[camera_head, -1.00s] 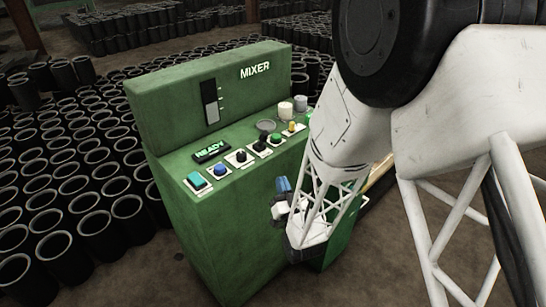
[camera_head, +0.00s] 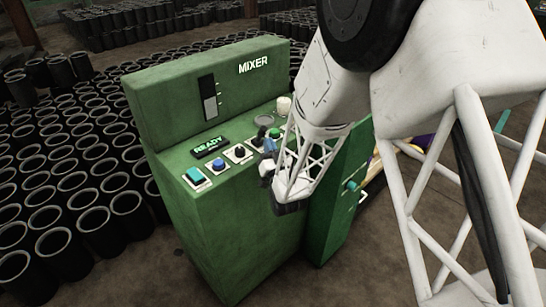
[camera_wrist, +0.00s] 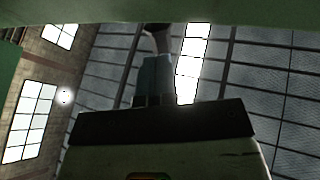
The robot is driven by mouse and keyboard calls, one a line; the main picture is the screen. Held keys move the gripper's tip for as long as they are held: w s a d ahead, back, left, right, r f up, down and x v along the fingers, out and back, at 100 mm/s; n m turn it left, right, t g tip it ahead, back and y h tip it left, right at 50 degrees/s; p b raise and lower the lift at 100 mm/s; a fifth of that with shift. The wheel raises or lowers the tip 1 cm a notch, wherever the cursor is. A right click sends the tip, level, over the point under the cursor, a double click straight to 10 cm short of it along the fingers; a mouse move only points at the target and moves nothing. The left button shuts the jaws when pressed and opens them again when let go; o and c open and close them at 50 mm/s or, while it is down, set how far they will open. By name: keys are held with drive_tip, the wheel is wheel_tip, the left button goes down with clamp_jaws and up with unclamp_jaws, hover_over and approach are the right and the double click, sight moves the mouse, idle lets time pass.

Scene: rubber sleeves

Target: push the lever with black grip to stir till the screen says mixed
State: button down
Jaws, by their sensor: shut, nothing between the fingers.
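The green mixer (camera_head: 215,250) stands in the middle of the head view, and its screen (camera_head: 210,147) reads READY. Two small black-topped controls show on its sloping panel: one on a pale plate (camera_head: 239,152) and one just behind it to the right (camera_head: 258,141). I cannot tell which is the lever with the black grip. My gripper (camera_head: 268,147) is shut and empty, at the panel's front right edge, right of these controls. Contact cannot be judged. In the wrist view its blue-grey fingers (camera_wrist: 153,80) point up, with a blurred dark shape (camera_wrist: 158,38) beyond them.
A teal button (camera_head: 196,177) and a blue button (camera_head: 219,165) sit at the panel's left, and a green button (camera_head: 274,132) farther back. A white cup-like thing (camera_head: 284,105) stands at the back. Many black sleeves (camera_head: 60,205) crowd the floor at left. My arm hides the panel's right end.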

sight(263, 132)
drive_tip(key=shift+x, duration=1.1)
drive_tip(key=shift+r, duration=0.1)
drive_tip(key=shift+w+a+r+n+g, duration=0.2)
drive_tip(key=shift+r+n+g, duration=0.15)
drive_tip(key=shift+g, duration=0.25)
drive_tip(key=shift+w+a+r+n+g, duration=0.25)
drive_tip(key=shift+n+g, duration=0.1)
drive_tip(key=shift+g, duration=0.25)
drive_tip(key=shift+w+a+r+n+g+h, duration=0.25)
drive_tip(key=shift+w+a+n+g+h, duration=0.05)
drive_tip(key=shift+g, duration=0.3)
drive_tip(key=shift+w+a+r+n+g+h, duration=0.25)
drive_tip(key=shift+n+g+h, duration=0.05)
drive_tip(key=shift+g, duration=0.3)
drive_tip(key=shift+w+a+r+n+g+h, duration=0.15)
drive_tip(key=shift+w+a+n+g+h, duration=0.25)
drive_tip(key=shift+g, duration=0.5)
drive_tip(key=shift+w+a+r+n+g+h, duration=0.2)
drive_tip(key=shift+w+a+g+h, duration=0.25)
drive_tip(key=shift+g, duration=0.45)
drive_tip(key=shift+w+a+f, duration=0.1)
drive_tip(key=shift+w+a, duration=0.05)
drive_tip(key=shift+w+a, duration=0.15)
drive_tip(key=shift+w+a, duration=0.15)
drive_tip(key=shift+r, duration=0.25)
